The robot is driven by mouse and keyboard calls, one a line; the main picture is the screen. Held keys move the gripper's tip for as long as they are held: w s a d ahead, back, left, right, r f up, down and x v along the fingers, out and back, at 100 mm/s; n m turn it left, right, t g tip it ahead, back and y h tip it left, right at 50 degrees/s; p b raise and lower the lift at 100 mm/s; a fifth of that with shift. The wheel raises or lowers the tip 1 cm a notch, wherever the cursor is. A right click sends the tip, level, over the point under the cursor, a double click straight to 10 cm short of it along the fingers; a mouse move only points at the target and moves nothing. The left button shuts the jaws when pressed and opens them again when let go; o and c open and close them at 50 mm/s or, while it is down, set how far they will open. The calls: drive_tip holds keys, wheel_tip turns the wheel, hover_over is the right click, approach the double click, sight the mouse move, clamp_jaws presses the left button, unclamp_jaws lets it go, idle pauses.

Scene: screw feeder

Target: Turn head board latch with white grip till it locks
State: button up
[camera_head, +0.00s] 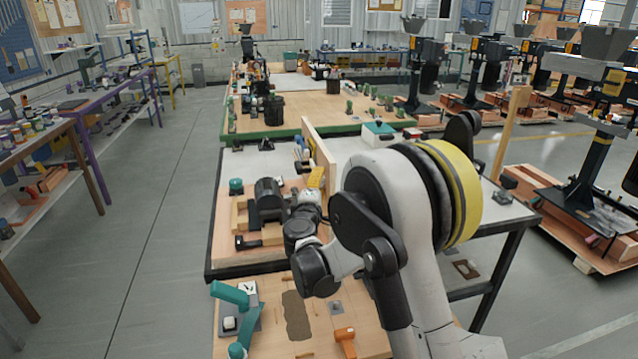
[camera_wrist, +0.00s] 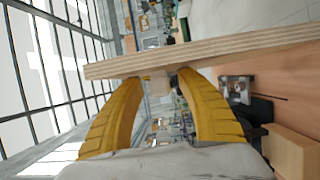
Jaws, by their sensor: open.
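The head board (camera_head: 318,150) is an upright plywood panel on the bench. In the wrist view it crosses the upper part as a long plywood edge (camera_wrist: 225,49). My gripper (camera_head: 316,178) is at this board, with its yellow fingers partly hidden by my arm in the head view. In the wrist view my gripper (camera_wrist: 163,78) is open, its fingertips close to the board. Gaps seem to remain on both sides; contact is unclear. The latch's angle cannot be told.
A dark cylindrical machine part (camera_head: 268,200) on a wooden base stands left of my gripper. A metal bracket (camera_wrist: 236,89) and a wooden block (camera_wrist: 290,152) lie right of the fingers in the wrist view. A teal-topped box (camera_head: 379,132) stands behind the board.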

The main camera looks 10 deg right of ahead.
drive_tip(key=v, duration=1.2)
drive_tip(key=s+d+r+m+g+y, duration=0.1)
drive_tip(key=s+d+m+g, duration=0.3)
drive_tip(key=s, duration=0.3)
drive_tip(key=s+d+r+m+g, duration=0.1)
drive_tip(key=s+d+m+g, duration=0.1)
drive_tip(key=s+d+m, duration=0.35)
drive_tip(key=s+a+f+m+g+y, duration=0.2)
drive_tip(key=s+y, duration=0.1)
drive_tip(key=s, duration=0.7)
drive_tip(key=s+a+f+m+g+y, duration=0.1)
drive_tip(key=s+a+f+m+y, duration=0.1)
drive_tip(key=s, duration=0.9)
drive_tip(key=shift+a+g+y, duration=0.4)
drive_tip(key=shift+a+y, duration=0.1)
drive_tip(key=shift+y, duration=0.1)
